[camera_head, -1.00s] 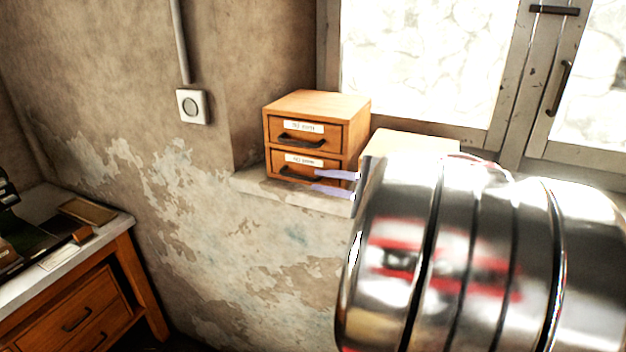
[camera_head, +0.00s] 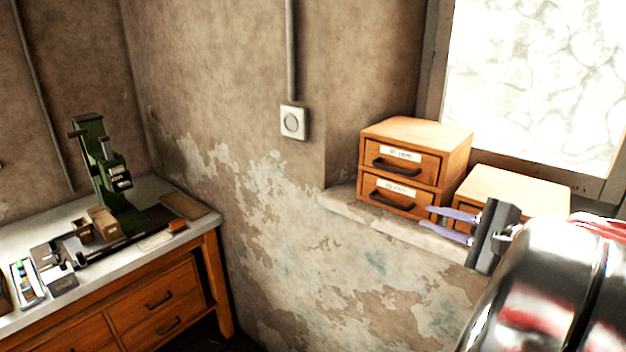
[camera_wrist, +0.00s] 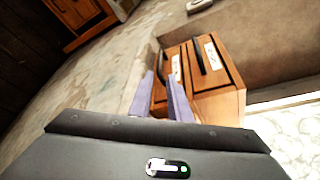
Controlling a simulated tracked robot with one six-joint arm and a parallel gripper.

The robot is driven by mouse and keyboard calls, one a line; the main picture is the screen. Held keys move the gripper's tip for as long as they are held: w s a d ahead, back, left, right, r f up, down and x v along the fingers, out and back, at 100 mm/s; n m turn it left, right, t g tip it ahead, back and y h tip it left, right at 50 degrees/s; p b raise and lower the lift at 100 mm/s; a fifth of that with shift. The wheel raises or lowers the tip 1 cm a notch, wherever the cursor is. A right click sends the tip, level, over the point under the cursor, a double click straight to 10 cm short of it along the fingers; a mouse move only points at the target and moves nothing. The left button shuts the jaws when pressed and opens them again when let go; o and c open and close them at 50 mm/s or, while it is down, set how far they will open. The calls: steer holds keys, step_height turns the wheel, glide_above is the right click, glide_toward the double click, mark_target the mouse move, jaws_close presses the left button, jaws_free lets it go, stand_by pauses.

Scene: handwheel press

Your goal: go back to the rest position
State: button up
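My gripper (camera_head: 452,225) is at the right of the head view, in front of the window ledge. Its two pale purple fingers point left and stand a little apart, with nothing visible between them. In the wrist view my gripper (camera_wrist: 162,95) also shows two separated, empty fingers. Beyond the fingers is a small two-drawer wooden cabinet (camera_head: 455,158) on the ledge, both drawers shut. It also shows in the wrist view (camera_wrist: 215,105). I cannot tell whether the fingers touch it.
A second wooden box (camera_head: 515,188) sits on the window ledge (camera_head: 345,205). A workbench (camera_head: 215,215) at the left carries a green press (camera_head: 112,185) and small trays. A wall switch (camera_head: 293,122) is between them. The space between bench and ledge looks free.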

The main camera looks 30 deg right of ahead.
steer(key=shift+a, duration=0.1)
steer(key=w+a+f+n+g+y, duration=0.1)
steer(key=w+a+f+n+g, duration=0.2)
steer(key=a, duration=0.8)
steer(key=a+f+n+g+y, duration=0.2)
steer(key=a+f+g, duration=0.35)
steer(key=a, duration=0.55)
steer(key=s+a+f+n+g+h, duration=0.1)
steer(key=s+a+n+h, duration=0.3)
steer(key=s+a+n, duration=0.6)
steer(key=a+f+n, duration=0.1)
steer(key=n, duration=0.7)
steer(key=shift+s+a+f+h, duration=0.15)
steer(key=shift+a+h, duration=0.1)
steer(key=shift+h, duration=0.05)
